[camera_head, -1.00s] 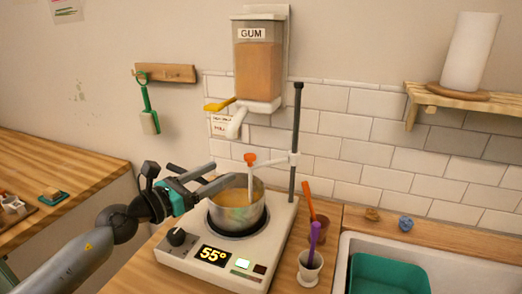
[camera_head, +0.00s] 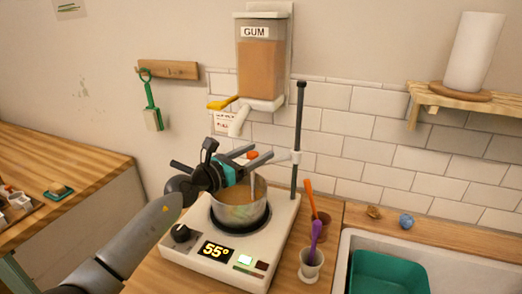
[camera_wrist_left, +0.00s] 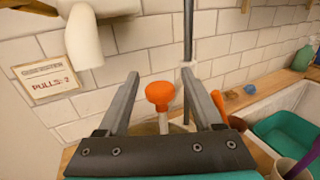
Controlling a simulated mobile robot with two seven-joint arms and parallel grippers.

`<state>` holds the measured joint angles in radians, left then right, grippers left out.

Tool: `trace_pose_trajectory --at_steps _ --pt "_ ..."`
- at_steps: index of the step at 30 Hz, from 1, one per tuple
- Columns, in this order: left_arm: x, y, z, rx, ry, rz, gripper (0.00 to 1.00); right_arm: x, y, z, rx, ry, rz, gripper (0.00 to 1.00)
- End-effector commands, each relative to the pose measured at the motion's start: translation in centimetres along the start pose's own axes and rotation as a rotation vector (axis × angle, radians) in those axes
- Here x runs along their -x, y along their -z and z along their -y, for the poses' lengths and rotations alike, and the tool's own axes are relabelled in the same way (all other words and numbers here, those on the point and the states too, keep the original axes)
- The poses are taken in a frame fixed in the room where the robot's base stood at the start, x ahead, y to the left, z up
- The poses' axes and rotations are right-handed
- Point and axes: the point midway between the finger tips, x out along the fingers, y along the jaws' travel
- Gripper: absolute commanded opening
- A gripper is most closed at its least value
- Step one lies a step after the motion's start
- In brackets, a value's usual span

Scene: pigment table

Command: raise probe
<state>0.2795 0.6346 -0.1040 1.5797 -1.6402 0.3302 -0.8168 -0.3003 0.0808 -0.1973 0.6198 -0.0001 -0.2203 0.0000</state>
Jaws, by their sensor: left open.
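The probe has an orange knob (camera_head: 252,154) on top of a pale stem that goes down into the steel pot (camera_head: 240,213). A clamp on the dark upright rod (camera_head: 299,130) is beside the probe. My left gripper (camera_head: 258,155) is open above the pot, its fingers pointing right toward the rod. In the left wrist view the orange knob (camera_wrist_left: 160,93) shows between the two spread fingers, with gaps on both sides. My right gripper is not in view.
The hot plate (camera_head: 230,255) reads 55°. The gum dispenser (camera_head: 260,60) with its spout hangs above and behind the pot. A cup with a purple tool (camera_head: 311,265) stands right of the plate. A sink with a teal basin (camera_head: 388,272) is at the right.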

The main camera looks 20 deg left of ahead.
Motion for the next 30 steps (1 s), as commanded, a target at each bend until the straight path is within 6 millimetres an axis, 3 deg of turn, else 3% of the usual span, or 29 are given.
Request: trace_pose_trajectory --at_steps 7,18,30 --pt "-1.9 0.0 -0.1 0.0 -0.002 0.001 0.67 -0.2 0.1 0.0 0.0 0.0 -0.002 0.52" --pt "-2.2 0.0 0.0 0.0 0.0 0.0 0.67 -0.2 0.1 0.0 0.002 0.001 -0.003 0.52" --pt "-2.2 0.0 0.0 0.0 -0.001 0.0 0.22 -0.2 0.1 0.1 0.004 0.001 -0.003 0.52"
